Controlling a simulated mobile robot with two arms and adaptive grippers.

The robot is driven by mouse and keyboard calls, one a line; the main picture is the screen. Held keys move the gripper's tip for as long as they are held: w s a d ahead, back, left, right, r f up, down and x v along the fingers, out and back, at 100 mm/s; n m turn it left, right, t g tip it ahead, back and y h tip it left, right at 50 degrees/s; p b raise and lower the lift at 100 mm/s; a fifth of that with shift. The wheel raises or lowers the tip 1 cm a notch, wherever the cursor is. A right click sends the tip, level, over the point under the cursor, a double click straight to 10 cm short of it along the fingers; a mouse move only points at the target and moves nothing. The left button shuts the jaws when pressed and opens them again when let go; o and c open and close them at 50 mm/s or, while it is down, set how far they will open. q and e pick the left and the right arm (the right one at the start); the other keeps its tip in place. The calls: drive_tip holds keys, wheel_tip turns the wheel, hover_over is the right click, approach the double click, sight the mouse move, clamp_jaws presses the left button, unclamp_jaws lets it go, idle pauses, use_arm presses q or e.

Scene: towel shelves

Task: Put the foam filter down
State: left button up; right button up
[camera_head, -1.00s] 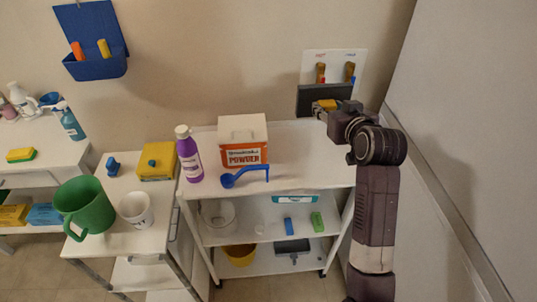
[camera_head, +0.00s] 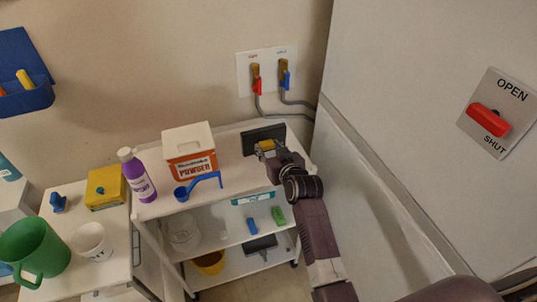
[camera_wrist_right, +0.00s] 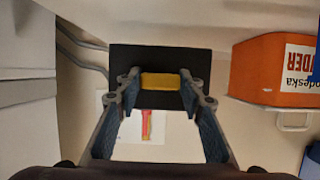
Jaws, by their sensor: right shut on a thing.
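The foam filter (camera_head: 263,133) is a dark, flat slab with a yellow tab. My right gripper (camera_head: 267,149) is shut on the yellow tab. In the head view the slab stands upright over the back right of the white cart's top shelf (camera_head: 228,200); I cannot tell whether it touches the shelf. In the right wrist view the slab (camera_wrist_right: 160,58) shows dark beyond the two fingers, with the yellow tab (camera_wrist_right: 161,81) between them. My left gripper is not in view.
An orange and white powder box (camera_head: 189,152), a blue scoop (camera_head: 198,185) and a purple bottle (camera_head: 136,174) stand left of the filter. Taps (camera_head: 269,75) on a wall plate are behind it. A grey panel with a red handle (camera_head: 489,118) is at right.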

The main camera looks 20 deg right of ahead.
wheel_tip(320, 180, down, 3)
drive_tip(key=shift+f, duration=0.1)
drive_tip(key=shift+f, duration=0.15)
drive_tip(key=o, duration=1.2)
drive_tip(key=shift+c, duration=0.2)
